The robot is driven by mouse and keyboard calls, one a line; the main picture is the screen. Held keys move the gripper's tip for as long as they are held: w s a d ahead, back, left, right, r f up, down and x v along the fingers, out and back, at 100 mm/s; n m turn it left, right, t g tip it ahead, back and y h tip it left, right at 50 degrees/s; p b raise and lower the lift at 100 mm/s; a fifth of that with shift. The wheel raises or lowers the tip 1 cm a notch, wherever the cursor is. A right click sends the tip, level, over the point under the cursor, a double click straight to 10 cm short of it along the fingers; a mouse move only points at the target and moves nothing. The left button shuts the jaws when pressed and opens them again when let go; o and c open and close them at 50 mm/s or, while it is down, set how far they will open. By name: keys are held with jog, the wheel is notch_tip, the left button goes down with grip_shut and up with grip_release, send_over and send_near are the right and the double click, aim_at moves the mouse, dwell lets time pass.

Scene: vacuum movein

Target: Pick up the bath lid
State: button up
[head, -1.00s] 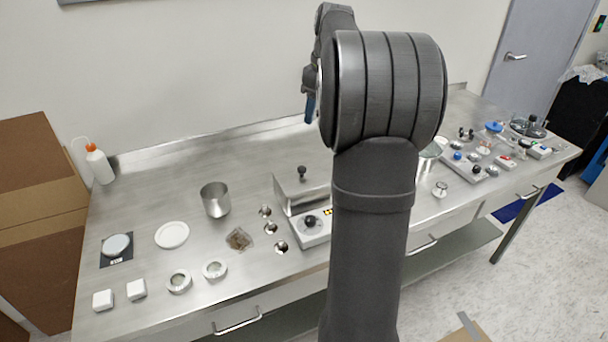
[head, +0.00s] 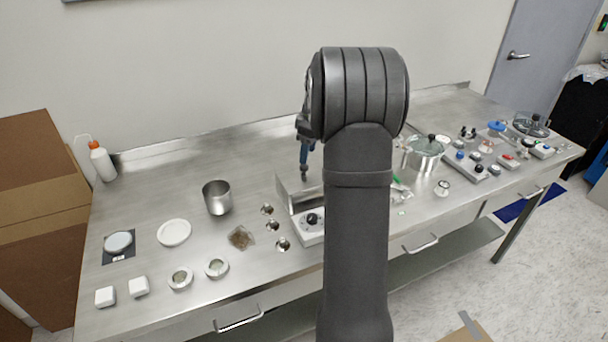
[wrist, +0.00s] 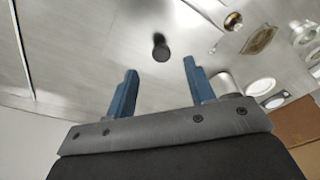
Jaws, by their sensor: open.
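The bath lid (head: 287,182) is a flat metal cover with a black knob, on the rectangular steel water bath (head: 300,203). My arm hides its right part in the head view. My gripper (head: 305,163) points down over the lid. In the wrist view, the gripper's (wrist: 160,70) two blue fingers are apart and empty. The black knob (wrist: 161,48) shows just beyond the fingertips, in line with the gap between them. The lid's shiny metal (wrist: 110,45) surrounds it. I cannot tell the exact height left between fingertips and knob.
A steel beaker (head: 217,198) and a white dish (head: 174,232) stand left of the bath. Small steel cups (head: 272,226) lie close to its left side. A glass-lidded pot (head: 425,152) stands to the right. The bench behind the bath is clear.

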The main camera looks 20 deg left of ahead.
aim_at(304, 171)
jog(key=f, duration=0.2)
jog(key=a+f, duration=0.1)
jog(key=f, duration=0.2)
jog(key=shift+s+f, duration=0.1)
grip_shut()
